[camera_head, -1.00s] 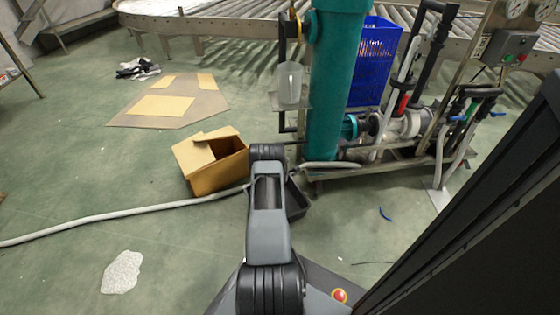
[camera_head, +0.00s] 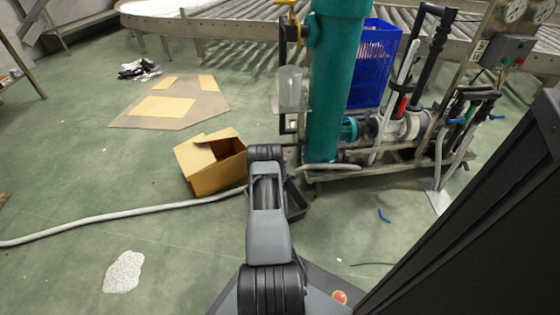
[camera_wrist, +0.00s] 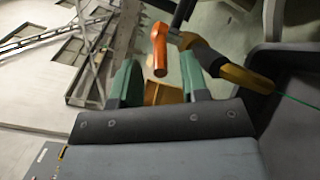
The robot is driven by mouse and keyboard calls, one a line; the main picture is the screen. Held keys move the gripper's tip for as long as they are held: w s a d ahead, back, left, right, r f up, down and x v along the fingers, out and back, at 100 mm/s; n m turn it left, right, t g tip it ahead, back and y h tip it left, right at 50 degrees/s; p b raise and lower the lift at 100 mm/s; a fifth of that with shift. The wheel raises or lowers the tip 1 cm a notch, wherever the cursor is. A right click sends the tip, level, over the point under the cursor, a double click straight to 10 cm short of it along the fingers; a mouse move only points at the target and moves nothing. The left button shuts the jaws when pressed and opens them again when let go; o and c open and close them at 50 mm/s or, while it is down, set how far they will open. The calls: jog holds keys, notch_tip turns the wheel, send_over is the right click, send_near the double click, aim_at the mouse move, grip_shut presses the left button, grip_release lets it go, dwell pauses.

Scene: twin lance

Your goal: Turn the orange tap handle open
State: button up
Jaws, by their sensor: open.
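The orange tap handle (camera_wrist: 160,48) is a short rounded bar in the wrist view, hanging down from a dark metal stem, its near end toward my gripper. My gripper (camera_wrist: 160,78) is open, with green-grey fingers on either side of the handle's lower end in the picture. I see no contact, and cannot tell whether the handle end is within the jaws or just beyond them. The yellow-brass tap body (camera_wrist: 203,55) is right of the handle. In the head view, yellow tap parts (camera_head: 288,22) show at the teal column's upper left; my gripper is not visible there.
The teal column (camera_head: 336,90) stands beside a clear container (camera_head: 290,88) on a bracket. Pumps and pipes (camera_head: 400,127) and a blue crate (camera_head: 376,70) are to its right. An open cardboard box (camera_head: 212,165) and a grey hose (camera_head: 120,213) lie on the floor at left.

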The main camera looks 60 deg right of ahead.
jog(key=shift+p+v, duration=0.75)
jog(key=shift+v, duration=1.8)
jog(key=shift+c, duration=0.3)
